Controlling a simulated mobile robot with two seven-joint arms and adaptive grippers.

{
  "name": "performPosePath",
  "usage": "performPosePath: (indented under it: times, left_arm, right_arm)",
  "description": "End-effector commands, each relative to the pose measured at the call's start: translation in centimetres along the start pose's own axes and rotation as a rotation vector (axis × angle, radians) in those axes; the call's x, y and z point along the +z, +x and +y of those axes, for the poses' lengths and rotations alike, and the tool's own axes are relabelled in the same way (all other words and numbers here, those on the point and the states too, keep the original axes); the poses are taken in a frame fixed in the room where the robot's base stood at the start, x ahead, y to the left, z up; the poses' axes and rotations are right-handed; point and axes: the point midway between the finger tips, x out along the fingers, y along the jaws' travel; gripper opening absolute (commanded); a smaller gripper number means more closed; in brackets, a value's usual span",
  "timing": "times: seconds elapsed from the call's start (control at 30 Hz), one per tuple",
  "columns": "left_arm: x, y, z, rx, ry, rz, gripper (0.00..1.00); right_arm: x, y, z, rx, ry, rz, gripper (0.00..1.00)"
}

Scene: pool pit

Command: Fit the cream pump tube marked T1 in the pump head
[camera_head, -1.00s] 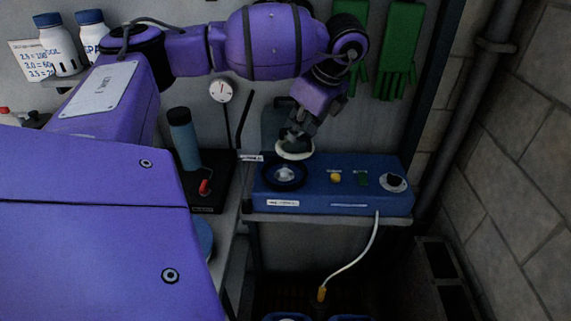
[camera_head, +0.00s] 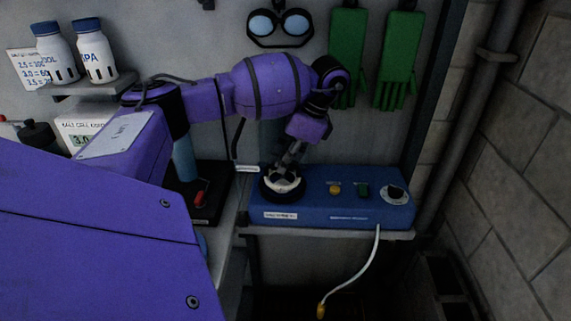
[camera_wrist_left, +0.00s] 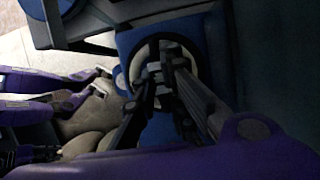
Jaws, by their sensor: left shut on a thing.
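The cream pump tube (camera_head: 284,187), a pale ring, is at the round black pump head (camera_head: 267,194) on the left of the blue pump box (camera_head: 320,209). My left gripper (camera_head: 286,177) is shut on it from above. In the left wrist view the fingers (camera_wrist_left: 160,82) reach into the dark round rim of the pump head (camera_wrist_left: 134,72), and part of the cream tube (camera_wrist_left: 190,58) shows beside them. I cannot tell whether the tube is seated. The T1 mark is not readable. My right gripper is not in view.
A blue bottle (camera_head: 184,160) stands left. Goggles (camera_head: 280,27) and green gloves (camera_head: 347,55) hang behind.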

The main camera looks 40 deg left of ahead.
Motion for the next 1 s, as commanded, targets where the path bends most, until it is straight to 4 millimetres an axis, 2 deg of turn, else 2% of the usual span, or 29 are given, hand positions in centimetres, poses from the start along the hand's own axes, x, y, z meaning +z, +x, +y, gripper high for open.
performPosePath:
  times: [0.8,0.83,0.93,1.0]
  left_arm:
    - [-0.7,1.6,-0.1,-0.004,-0.002,0.003,0.0]
    - [-0.7,1.6,-0.1,-0.004,-0.002,0.003,0.14]
    - [-0.7,1.6,-0.1,-0.004,-0.002,0.003,0.27]
    - [-0.7,1.6,-0.1,-0.004,-0.002,0.003,0.29]
  right_arm:
    - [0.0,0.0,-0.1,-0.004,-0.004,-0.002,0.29]
    - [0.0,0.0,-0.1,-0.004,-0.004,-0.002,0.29]
    - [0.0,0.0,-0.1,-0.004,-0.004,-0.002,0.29]
    - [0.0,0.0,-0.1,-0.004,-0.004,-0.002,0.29]
